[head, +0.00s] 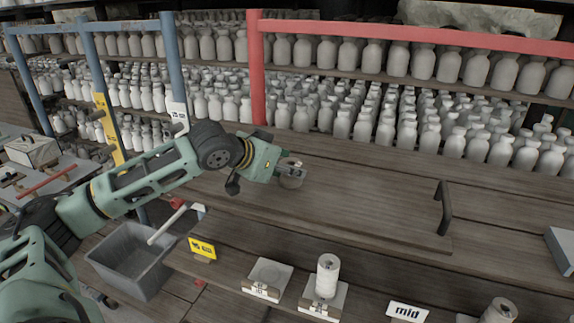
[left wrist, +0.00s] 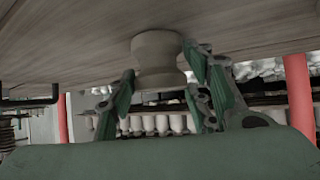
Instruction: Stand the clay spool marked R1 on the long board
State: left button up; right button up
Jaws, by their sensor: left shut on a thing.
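My left gripper (head: 290,171) is shut on a pale clay spool (left wrist: 157,60), with dark green fingers on both sides of it in the left wrist view. In the head view the spool (head: 291,182) is mostly hidden by the gripper. It is over the left part of the long wooden board (head: 370,200). In the left wrist view its end meets or nearly meets the board surface (left wrist: 70,50); I cannot tell if it touches. No mark on it is readable. My right gripper is not in view.
A black handle (head: 444,207) rises from the board's right part. In front are an empty labelled pad (head: 269,274), another spool (head: 327,276) on a pad, a "mid" sign (head: 407,312) and a grey bin (head: 125,262). Bottle shelves and a red frame (head: 257,75) stand behind. The middle board is clear.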

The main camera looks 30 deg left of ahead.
pick_arm(q)
jog(key=o, duration=1.4)
jog(key=shift+c, duration=0.2)
jog(key=b+v, duration=0.7)
jog(key=v, duration=0.5)
jog(key=shift+d, duration=0.1)
